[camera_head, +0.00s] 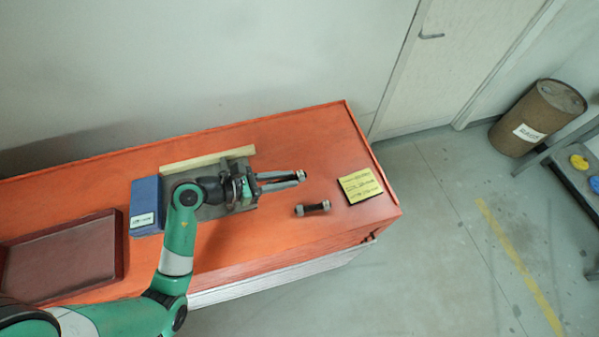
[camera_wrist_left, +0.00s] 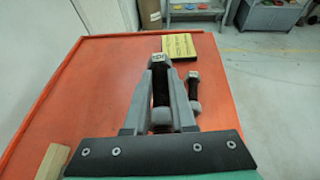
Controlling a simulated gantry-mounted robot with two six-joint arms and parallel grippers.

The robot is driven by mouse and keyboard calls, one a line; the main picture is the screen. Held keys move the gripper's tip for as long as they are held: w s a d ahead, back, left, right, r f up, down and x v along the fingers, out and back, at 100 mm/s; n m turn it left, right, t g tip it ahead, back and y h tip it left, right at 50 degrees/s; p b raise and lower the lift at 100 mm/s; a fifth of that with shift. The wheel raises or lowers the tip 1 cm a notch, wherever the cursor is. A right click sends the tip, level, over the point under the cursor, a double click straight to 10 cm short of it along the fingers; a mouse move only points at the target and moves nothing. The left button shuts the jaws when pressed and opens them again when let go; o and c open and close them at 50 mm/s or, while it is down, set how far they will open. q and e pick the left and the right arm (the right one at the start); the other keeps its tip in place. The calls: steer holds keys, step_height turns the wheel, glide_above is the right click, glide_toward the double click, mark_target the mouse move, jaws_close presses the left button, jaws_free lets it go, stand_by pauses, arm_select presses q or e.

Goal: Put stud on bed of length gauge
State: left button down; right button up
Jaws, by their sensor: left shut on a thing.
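My left gripper (camera_head: 282,181) reaches right over the orange bench top, its fingers shut on a stud (camera_head: 301,174). In the left wrist view the fingers (camera_wrist_left: 161,88) clasp the stud lengthwise; a light nut (camera_wrist_left: 158,60) shows at its far end and another near its lower end. A second stud (camera_head: 313,208), dark with light nuts at both ends, lies on the bench to the right; it also shows in the left wrist view (camera_wrist_left: 193,92). A grey plate (camera_head: 243,156), perhaps the length gauge, lies mostly hidden under my wrist. My right gripper is not in view.
A yellow note card (camera_head: 360,186) lies near the bench's right end. A pale wooden strip (camera_head: 205,162) runs behind the grey plate. A blue box (camera_head: 146,198) and a dark red tray (camera_head: 62,262) stand to the left. The bench's front right is clear.

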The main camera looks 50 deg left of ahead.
arm_select(q)
steer(key=s+r, duration=0.3)
steer(key=s, duration=0.4)
steer(key=shift+s+p, duration=0.4)
